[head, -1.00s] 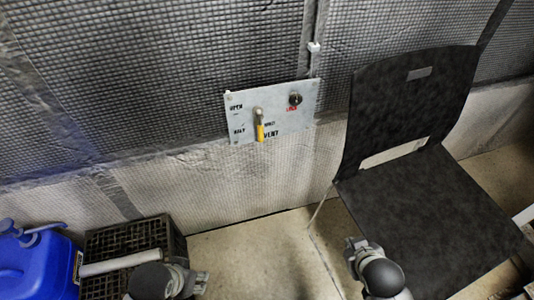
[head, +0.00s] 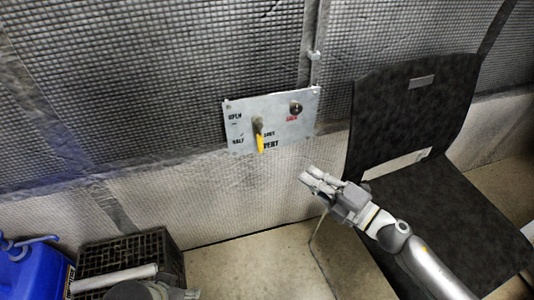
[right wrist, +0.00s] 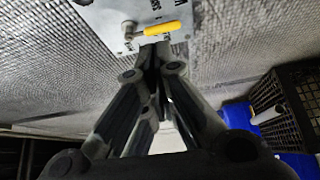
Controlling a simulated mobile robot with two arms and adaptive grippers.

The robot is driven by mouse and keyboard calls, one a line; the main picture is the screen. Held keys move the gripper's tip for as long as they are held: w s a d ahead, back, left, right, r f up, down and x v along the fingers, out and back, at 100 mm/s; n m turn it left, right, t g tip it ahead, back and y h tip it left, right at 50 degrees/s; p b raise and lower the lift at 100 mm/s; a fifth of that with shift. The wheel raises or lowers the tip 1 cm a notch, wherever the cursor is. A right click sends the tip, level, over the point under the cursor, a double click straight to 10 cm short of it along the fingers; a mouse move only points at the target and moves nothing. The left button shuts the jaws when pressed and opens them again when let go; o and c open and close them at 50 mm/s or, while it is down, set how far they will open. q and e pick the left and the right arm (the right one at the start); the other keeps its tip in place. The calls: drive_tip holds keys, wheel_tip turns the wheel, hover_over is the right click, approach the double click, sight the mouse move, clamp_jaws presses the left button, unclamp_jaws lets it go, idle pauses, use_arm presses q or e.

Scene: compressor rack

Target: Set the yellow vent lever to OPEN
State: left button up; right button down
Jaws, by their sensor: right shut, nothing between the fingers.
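The yellow vent lever (head: 260,143) is on a grey metal panel (head: 285,128) on the padded wall. Its yellow handle points down from the pivot, towards the VENT lettering. OPEN is printed at the panel's upper left and HALF at its lower left. My right gripper (head: 314,178) is shut and empty, below and right of the panel, apart from the lever. In the right wrist view the lever's yellow handle (right wrist: 165,28) shows beyond the shut fingers (right wrist: 153,55). My left gripper (head: 170,292) is partly cut off at the bottom edge; its fingers are unclear.
A dark knob (head: 295,108) with a red label sits at the panel's upper right. A black chair (head: 430,200) stands right of the panel, beside my right arm. A black crate (head: 125,255) and a blue container (head: 30,270) are at lower left. Bare floor lies between.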

drive_tip(key=shift+s+a+f+n+g+y, duration=0.15)
drive_tip(key=shift+s+f+n+g+y, duration=0.15)
drive_tip(key=shift+n+g, duration=0.3)
drive_tip(key=shift+w, duration=0.1)
approach(260, 139)
drive_tip(key=w+a+f, duration=0.3)
drive_tip(key=a, duration=0.2)
use_arm(q)
drive_tip(key=shift+w+d+f+b, duration=0.1)
drive_tip(key=shift+w+f+b, duration=0.3)
drive_tip(key=shift+b, duration=0.15)
use_arm(e)
drive_tip(key=shift+w+a+f, duration=0.1)
drive_tip(key=shift+w+a, duration=0.2)
drive_tip(key=shift+a, duration=0.2)
